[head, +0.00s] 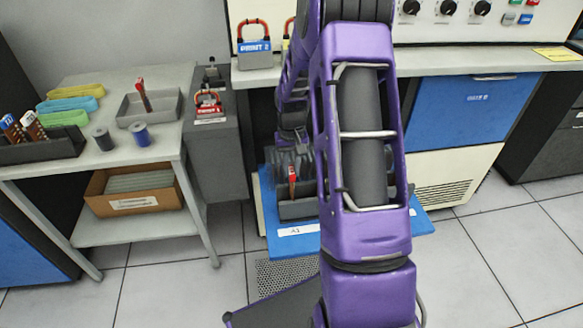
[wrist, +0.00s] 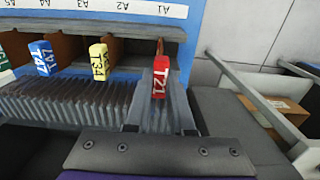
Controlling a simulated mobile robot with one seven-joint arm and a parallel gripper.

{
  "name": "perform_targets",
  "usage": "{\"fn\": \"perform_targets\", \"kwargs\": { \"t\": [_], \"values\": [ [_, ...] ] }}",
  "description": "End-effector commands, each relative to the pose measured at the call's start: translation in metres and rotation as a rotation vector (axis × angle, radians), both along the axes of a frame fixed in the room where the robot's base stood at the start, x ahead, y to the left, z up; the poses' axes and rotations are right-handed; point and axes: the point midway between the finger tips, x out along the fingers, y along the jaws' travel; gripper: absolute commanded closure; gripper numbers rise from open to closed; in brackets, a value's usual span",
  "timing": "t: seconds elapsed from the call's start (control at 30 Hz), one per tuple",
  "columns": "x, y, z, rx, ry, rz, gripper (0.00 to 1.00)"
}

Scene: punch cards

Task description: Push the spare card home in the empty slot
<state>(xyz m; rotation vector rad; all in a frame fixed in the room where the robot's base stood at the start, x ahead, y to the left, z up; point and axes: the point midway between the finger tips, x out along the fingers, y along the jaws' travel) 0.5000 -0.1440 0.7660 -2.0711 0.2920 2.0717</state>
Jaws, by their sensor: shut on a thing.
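In the wrist view my gripper (wrist: 161,95) is shut on a card with a red tab marked T21 (wrist: 160,78). The card stands between the two grey fingers at the end of the rack (wrist: 60,28), in line with the A1 label (wrist: 160,10). How deep it sits is hidden by the fingers. A yellow-tabbed card (wrist: 99,62) and a blue-tabbed card (wrist: 43,58) stand further left in the rack. In the head view a red tab (head: 292,174) shows in the rack on the blue shelf; my arm covers much of the rack.
A trolley (head: 160,75) at left carries a grey tray (head: 168,112) with a red-tabbed item, spools and coloured coils. A cardboard box (head: 108,203) is on its lower shelf. Floor is clear at right.

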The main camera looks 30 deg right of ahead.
Motion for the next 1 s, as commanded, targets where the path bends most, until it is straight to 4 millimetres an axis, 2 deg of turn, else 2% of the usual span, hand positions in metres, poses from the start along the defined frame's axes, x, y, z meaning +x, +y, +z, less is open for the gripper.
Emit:
{"fn": "perform_targets", "kwargs": {
  "t": [1.0],
  "values": [
    [0.0,0.0,-0.021,0.0,0.0,0.0,1.0]
  ]
}}
